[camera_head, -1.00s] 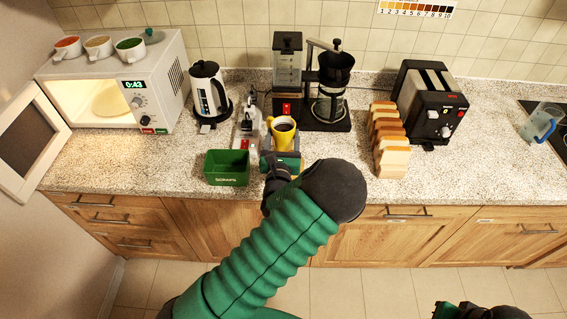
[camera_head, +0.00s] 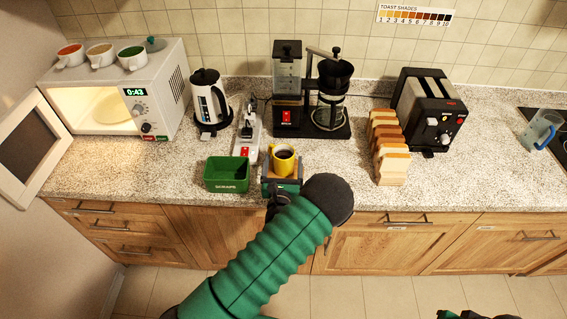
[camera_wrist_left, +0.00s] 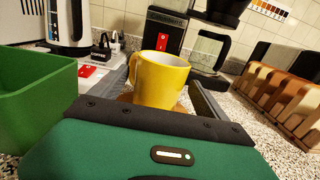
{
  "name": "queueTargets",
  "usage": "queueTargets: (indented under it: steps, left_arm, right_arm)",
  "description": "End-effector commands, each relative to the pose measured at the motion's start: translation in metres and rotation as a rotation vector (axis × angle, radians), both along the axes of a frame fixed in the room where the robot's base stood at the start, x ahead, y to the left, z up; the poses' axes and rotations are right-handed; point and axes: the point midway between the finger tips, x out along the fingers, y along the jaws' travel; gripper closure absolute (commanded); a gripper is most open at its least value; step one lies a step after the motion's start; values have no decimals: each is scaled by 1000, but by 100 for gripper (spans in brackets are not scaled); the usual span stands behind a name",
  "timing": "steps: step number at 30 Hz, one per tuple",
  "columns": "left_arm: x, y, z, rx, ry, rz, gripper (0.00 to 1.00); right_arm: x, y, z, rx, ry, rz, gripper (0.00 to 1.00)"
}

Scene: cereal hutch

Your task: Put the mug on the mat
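A round brown mat (camera_wrist_left: 125,98) shows under the mug's base, mostly hidden by the mug and my gripper. My left gripper (camera_head: 283,170) is around the mug, its dark fingers spread on either side. The left wrist view shows a gap between the mug and the right finger.
A green scraps bin (camera_head: 227,174) stands just left of the gripper. A toast rack (camera_head: 390,150) and toaster (camera_head: 432,110) stand right. The counter between mug and rack is clear.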

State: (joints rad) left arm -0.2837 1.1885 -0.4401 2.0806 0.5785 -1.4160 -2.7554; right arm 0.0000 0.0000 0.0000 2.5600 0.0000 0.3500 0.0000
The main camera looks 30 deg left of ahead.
Motion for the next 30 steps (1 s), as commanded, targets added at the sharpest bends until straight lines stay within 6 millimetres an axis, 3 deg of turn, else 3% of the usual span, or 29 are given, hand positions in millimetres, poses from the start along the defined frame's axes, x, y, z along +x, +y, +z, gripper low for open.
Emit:
queueTargets:
  steps: [8,16,21,30]
  left_arm:
    - [-3,-3,-1,0,1,-1,14]
    - [-48,-28,-3,2,5,-3,14]
    - [-64,-37,-1,1,2,-1,14]
    - [-65,-37,0,-2,0,0,14]
  right_arm:
    - [0,0,-1,0,0,0,100]
    - [0,0,-11,0,0,0,100]
    - [0,0,-13,0,0,0,100]
    - [0,0,-13,0,0,0,100]
